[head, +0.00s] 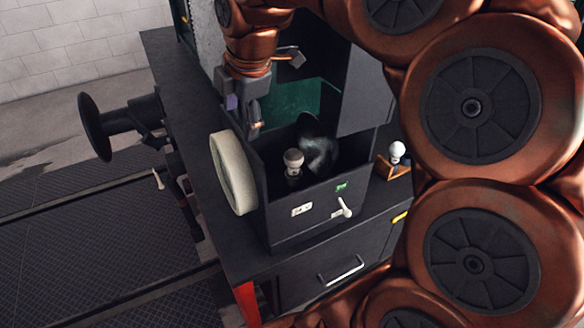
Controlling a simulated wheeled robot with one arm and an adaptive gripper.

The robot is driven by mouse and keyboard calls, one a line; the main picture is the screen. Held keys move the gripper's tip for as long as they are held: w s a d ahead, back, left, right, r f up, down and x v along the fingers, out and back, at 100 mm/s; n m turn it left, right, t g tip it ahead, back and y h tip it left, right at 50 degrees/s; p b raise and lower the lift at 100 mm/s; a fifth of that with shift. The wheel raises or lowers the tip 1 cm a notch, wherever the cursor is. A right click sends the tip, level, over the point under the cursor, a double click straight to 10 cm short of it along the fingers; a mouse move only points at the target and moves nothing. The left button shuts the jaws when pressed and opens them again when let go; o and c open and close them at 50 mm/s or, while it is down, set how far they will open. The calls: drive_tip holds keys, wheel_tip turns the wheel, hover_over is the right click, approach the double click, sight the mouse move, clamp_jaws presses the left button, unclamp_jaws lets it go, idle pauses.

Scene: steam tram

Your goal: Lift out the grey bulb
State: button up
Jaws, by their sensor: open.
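The grey bulb (293,159) stands upright inside an open dark lamp box (290,230), base down, its round top showing near the box's front wall. Its lower part is partly hidden by the wall. A shiny curved reflector (318,154) is just right of it. My gripper (275,92) is open and empty, above and a little left of the bulb in the picture, apart from it. A white bulb (397,149) stands in a small wooden holder (392,169) to the right, outside the box.
A pale round lens (232,172) sticks out from the box's left side. A dark raised panel (368,92) stands at the box's right rear. A small white handle (345,208) is on the front. My copper-coloured arm covers the right side. A round buffer (94,127) stands at left.

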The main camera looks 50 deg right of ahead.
sight(293, 151)
drive_tip(key=d+f+n+g+b, duration=0.1)
drive_tip(key=d+f, duration=0.3)
drive_tip(key=d+f+n+g+b, duration=0.1)
drive_tip(key=d+f, duration=0.3)
drive_tip(key=d+f+n+g+b, duration=0.1)
drive_tip(key=d+f, duration=0.2)
drive_tip(key=d, duration=0.1)
drive_tip(key=shift+s+d+f+n+g+y+b, duration=0.25)
drive_tip(key=shift+s+f+n+g+y+b, duration=0.05)
drive_tip(key=shift+f+g+y, duration=0.1)
drive_tip(key=shift+s+d+f, duration=0.2)
drive_tip(key=shift+d+f, duration=0.15)
drive_tip(key=shift+s+a+f+p, duration=0.15)
drive_tip(key=shift+f+p, duration=1.1)
drive_tip(key=shift+f, duration=1.2)
drive_tip(key=shift+f+p, duration=0.4)
drive_tip(key=shift+f, duration=1.05)
drive_tip(key=c, duration=1.1)
